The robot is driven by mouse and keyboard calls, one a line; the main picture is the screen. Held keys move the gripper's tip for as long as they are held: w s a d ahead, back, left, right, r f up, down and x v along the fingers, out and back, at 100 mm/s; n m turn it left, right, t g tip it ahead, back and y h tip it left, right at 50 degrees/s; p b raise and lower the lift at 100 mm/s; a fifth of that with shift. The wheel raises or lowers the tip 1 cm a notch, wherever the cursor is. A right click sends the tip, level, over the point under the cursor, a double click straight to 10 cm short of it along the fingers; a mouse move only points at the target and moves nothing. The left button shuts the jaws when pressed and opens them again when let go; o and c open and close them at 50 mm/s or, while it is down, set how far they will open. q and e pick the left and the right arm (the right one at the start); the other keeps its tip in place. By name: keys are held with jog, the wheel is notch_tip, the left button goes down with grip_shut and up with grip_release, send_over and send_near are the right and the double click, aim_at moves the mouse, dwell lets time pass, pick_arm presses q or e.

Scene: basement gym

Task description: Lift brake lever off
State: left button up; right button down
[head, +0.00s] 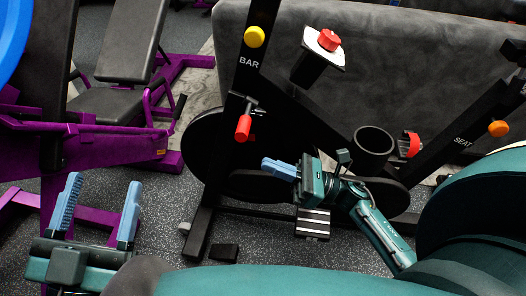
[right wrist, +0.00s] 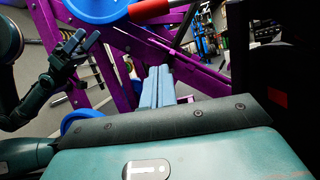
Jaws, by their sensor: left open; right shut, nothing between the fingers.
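The brake lever (head: 243,128) is a red grip on a dark bracket, fixed to the black post marked BAR on the exercise bike, its grip hanging downward. A red cylinder at the top of the right wrist view looks like the same grip (right wrist: 150,10). My right gripper (head: 265,163) is shut and empty, below and to the right of the lever, apart from it. Its closed blue fingers also show in the right wrist view (right wrist: 157,72). My left gripper (head: 102,180) is open and empty at the lower left, well away from the lever.
The bike has a yellow knob (head: 254,37), a red knob (head: 329,40) on top, a black cup holder (head: 373,147) and a SEAT post with an orange knob (head: 498,128). A purple weight bench (head: 120,148) stands to the left.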

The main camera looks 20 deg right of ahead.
aim_at(245, 124)
pick_arm(q)
jog(key=shift+w+r+m+h+b, duration=0.15)
jog(key=shift+r+m+h+b, duration=0.3)
jog(key=shift+r+m+h, duration=0.2)
pick_arm(e)
jog(key=w+a+r, duration=0.3)
jog(key=a+r, duration=0.1)
jog(key=r, duration=0.2)
jog(key=shift+w+a+r, duration=0.25)
pick_arm(q)
jog(key=shift+r, duration=0.2)
pick_arm(e)
jog(key=shift+r, duration=0.1)
